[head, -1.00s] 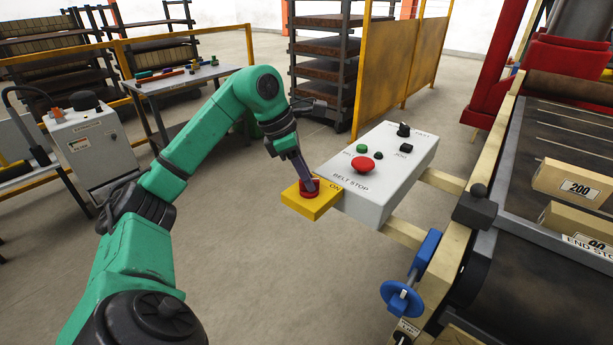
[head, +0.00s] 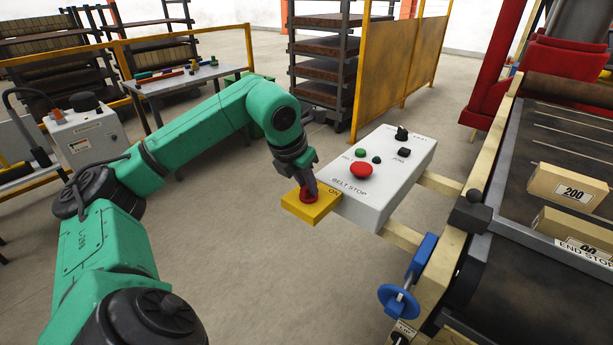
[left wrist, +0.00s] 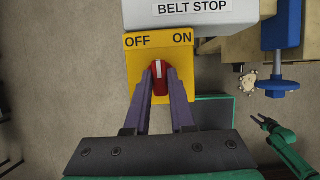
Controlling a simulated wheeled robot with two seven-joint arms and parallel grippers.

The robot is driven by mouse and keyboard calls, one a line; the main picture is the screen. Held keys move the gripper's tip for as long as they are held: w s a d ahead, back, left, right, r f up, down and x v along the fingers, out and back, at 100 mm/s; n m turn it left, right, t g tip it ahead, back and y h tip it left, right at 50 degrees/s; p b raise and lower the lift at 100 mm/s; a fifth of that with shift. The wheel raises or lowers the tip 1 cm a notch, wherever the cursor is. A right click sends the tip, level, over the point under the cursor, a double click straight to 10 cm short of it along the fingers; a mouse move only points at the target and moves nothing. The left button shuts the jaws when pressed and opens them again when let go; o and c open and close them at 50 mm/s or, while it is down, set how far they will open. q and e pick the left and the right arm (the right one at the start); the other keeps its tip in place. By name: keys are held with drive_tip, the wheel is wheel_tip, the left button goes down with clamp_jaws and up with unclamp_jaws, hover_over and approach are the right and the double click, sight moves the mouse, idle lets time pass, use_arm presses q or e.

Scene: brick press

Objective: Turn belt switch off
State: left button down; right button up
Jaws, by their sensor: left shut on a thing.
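The belt switch is a yellow box (head: 308,208) on the near left end of the grey control box. In the left wrist view the yellow box (left wrist: 134,56) reads OFF at left and ON at right. Its red knob (left wrist: 158,72) has a white mark pointing up, between the two words. My left gripper (left wrist: 158,80) is shut on the red knob, one finger on each side. In the head view the left gripper (head: 311,186) comes down on the knob from above. My right gripper (left wrist: 265,122) shows small at the right of the left wrist view.
The grey control box (head: 385,178) carries a red belt stop button (head: 361,170) and smaller buttons close to my left gripper. A blue handwheel (head: 398,300) and the conveyor (head: 530,180) with cartons stand to the right. Open floor lies to the left.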

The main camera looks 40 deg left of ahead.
use_arm(q)
drive_tip(key=n+p, duration=0.1)
drive_tip(key=n, duration=0.1)
drive_tip(key=n+y+p, duration=0.1)
drive_tip(key=n+p, duration=0.1)
drive_tip(key=shift+d+r+n+g+y, duration=0.1)
drive_tip(key=shift+d+n+g+y, duration=0.1)
drive_tip(key=shift+n+g+y, duration=0.1)
drive_tip(key=shift+n+y+p, duration=0.4)
drive_tip(key=shift+n+p, duration=0.25)
drive_tip(key=shift+n, duration=0.45)
drive_tip(key=shift+f+n+g+y, duration=0.25)
drive_tip(key=shift+n+g, duration=0.25)
drive_tip(key=shift+n, duration=0.4)
drive_tip(key=shift+p, duration=0.3)
drive_tip(key=c, duration=0.8)
unclamp_jaws()
drive_tip(key=shift+o, duration=0.2)
drive_tip(key=shift+r, duration=0.2)
